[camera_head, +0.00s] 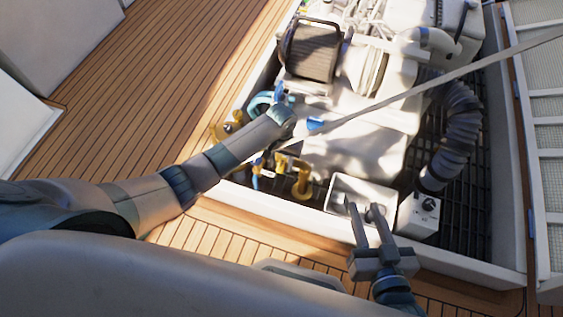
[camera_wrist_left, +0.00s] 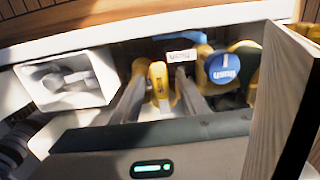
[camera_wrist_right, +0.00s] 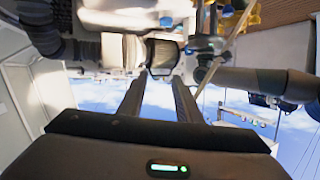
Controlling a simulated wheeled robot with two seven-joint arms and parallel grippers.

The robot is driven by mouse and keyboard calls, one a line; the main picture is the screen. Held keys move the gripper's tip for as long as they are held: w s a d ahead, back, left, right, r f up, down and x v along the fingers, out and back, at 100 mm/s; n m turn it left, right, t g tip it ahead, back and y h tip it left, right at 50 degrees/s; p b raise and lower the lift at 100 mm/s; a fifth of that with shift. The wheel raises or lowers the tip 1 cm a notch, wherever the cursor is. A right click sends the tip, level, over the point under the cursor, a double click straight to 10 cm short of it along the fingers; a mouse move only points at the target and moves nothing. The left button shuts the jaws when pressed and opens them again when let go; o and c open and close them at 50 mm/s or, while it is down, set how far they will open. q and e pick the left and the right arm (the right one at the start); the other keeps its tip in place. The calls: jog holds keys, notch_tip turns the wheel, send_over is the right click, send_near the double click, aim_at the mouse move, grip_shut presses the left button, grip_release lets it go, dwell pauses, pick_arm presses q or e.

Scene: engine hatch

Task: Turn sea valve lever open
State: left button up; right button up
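Yellow valve parts (camera_head: 302,182) with blue pieces (camera_head: 256,178) sit along the near edge of the open hatch. In the left wrist view an upright yellow lever (camera_wrist_left: 158,82) stands between the fingers of my left gripper (camera_wrist_left: 161,72). The fingers are apart, with a gap on each side of it. Beside it are a blue round cap (camera_wrist_left: 223,66) with lettering and a blue handle (camera_wrist_left: 180,37). I cannot tell which part is the sea valve lever. In the head view my left arm hides much of this gripper. My right gripper (camera_head: 363,207) is open and empty near the hatch's front edge.
A ribbed hose (camera_head: 461,135) and the white engine (camera_head: 350,150) fill the hatch. A pale rope (camera_head: 430,78) crosses above. Wooden deck (camera_head: 150,85) lies left.

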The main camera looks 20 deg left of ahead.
pick_arm(q)
jog(key=shift+c, duration=0.3)
grip_shut()
